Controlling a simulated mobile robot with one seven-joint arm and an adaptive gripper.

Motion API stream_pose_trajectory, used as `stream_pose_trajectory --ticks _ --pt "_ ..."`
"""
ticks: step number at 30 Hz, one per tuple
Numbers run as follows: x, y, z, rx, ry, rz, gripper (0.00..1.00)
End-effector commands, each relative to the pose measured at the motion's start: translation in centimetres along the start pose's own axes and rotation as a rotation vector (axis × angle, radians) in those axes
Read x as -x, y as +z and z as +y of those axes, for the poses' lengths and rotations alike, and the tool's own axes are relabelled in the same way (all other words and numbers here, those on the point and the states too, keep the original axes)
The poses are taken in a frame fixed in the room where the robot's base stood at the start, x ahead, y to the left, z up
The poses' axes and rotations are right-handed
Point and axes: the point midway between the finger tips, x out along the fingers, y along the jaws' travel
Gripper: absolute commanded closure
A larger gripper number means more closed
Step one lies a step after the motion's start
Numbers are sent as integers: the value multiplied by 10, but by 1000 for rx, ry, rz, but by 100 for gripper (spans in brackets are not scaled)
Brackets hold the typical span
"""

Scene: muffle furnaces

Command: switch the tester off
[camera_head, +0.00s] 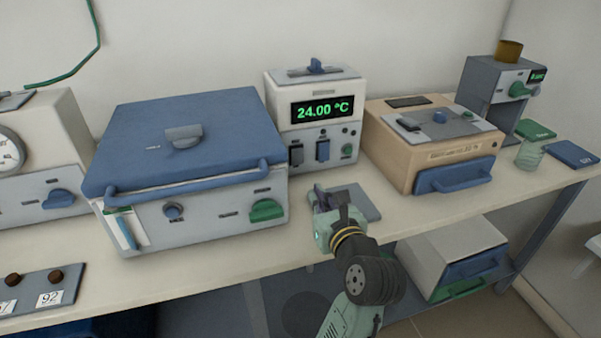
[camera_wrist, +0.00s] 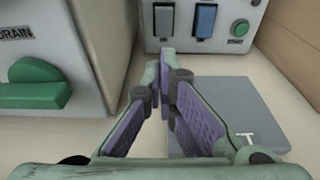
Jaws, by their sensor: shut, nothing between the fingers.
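A white boxed instrument (camera_head: 312,136) with a lit green display (camera_head: 322,109) reading 24.00 °C stands near the middle of the bench; no label names it the tester. Its lower front has a grey rocker switch (camera_head: 296,155), a blue rocker switch (camera_head: 322,150) and a green button (camera_head: 347,151). In the wrist view, the grey switch (camera_wrist: 163,20), the blue switch (camera_wrist: 204,20) and the green button (camera_wrist: 239,28) show at the top. My gripper (camera_head: 322,192) is shut and empty in front of the instrument, apart from it. Its fingertips (camera_wrist: 163,75) point toward the switches.
A grey pad marked T (camera_wrist: 260,115) lies below and right of my fingers. A blue-lidded box (camera_head: 185,135) with a green drain lever (camera_head: 266,210) stands close on the left. A beige box (camera_head: 400,160) with a blue handle stands on the right.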

Motion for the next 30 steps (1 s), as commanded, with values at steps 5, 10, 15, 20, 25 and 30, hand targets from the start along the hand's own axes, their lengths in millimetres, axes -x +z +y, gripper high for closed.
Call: stream_pose_trajectory --ticks 5,10,15,20,25,30 --pt "-8 -2 -1 0 -2 -7 100" --pt "-12 2 -3 7 -3 -10 100" --pt "-48 7 0 7 4 0 100" --pt "-82 8 -1 7 2 0 100" --pt "-107 16 -1 8 1 -3 100" --pt "-121 18 -1 9 0 -3 100"
